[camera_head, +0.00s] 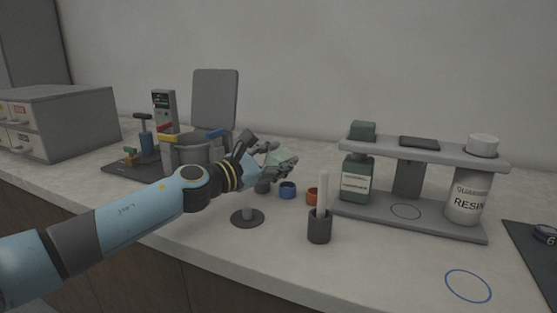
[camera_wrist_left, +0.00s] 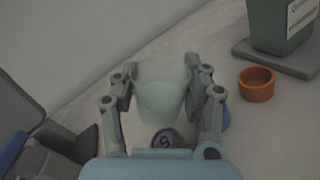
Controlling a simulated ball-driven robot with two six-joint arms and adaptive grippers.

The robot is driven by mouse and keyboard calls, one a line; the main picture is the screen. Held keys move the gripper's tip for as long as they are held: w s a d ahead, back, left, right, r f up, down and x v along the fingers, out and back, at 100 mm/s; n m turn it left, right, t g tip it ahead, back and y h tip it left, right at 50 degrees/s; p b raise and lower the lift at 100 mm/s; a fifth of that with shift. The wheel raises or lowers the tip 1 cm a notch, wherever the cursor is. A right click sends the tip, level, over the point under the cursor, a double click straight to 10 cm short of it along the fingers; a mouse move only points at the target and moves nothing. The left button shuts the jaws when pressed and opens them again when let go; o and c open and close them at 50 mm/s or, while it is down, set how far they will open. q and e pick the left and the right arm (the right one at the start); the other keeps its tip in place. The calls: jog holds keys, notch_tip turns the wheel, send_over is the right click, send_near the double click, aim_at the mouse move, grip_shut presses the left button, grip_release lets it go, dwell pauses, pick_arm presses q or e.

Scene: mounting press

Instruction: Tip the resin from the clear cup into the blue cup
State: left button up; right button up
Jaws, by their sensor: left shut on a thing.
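My left gripper (camera_head: 270,160) is shut on the clear cup (camera_wrist_left: 162,92), one finger on each side of it. The cup is held above the counter and looks pale green inside, with a faint level line in the left wrist view. Its exact tilt is hard to tell. It also shows in the head view (camera_head: 284,161). The blue cup (camera_head: 287,190) stands on the counter just below and slightly right of my left gripper. In the left wrist view the blue cup (camera_wrist_left: 226,119) is mostly hidden behind the right finger. My right gripper is out of view.
An orange cup (camera_head: 312,194) stands right of the blue cup. A dark holder (camera_head: 319,229) with a white stick is in front. A grey rack (camera_head: 412,220) holds a green bottle (camera_head: 357,178) and resin jar (camera_head: 466,195). The mounting press (camera_head: 190,155) stands behind my left arm.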

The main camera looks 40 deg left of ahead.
pick_arm(q)
jog(key=m+b, duration=0.1)
jog(key=m, duration=0.1)
jog(key=f+m, duration=0.1)
jog(key=m, duration=0.1)
jog(key=shift+d+f+m+b, duration=0.1)
jog(key=shift+f+m+b, duration=0.1)
jog(key=shift+m+b, duration=0.15)
jog(key=m, duration=0.3)
jog(key=shift+s+d+m, duration=0.1)
jog(key=shift+d+m, duration=0.2)
jog(key=shift+m, duration=0.05)
jog(key=m, duration=0.2)
jog(key=shift+d+r+m+b, duration=0.1)
jog(key=shift+d+m+b, duration=0.2)
jog(key=shift+m, duration=0.1)
jog(key=shift+d+r+m, duration=0.2)
jog(key=shift+d+m, duration=0.05)
jog(key=shift+m, duration=0.75)
dwell(0.7)
jog(key=shift+s, duration=0.25)
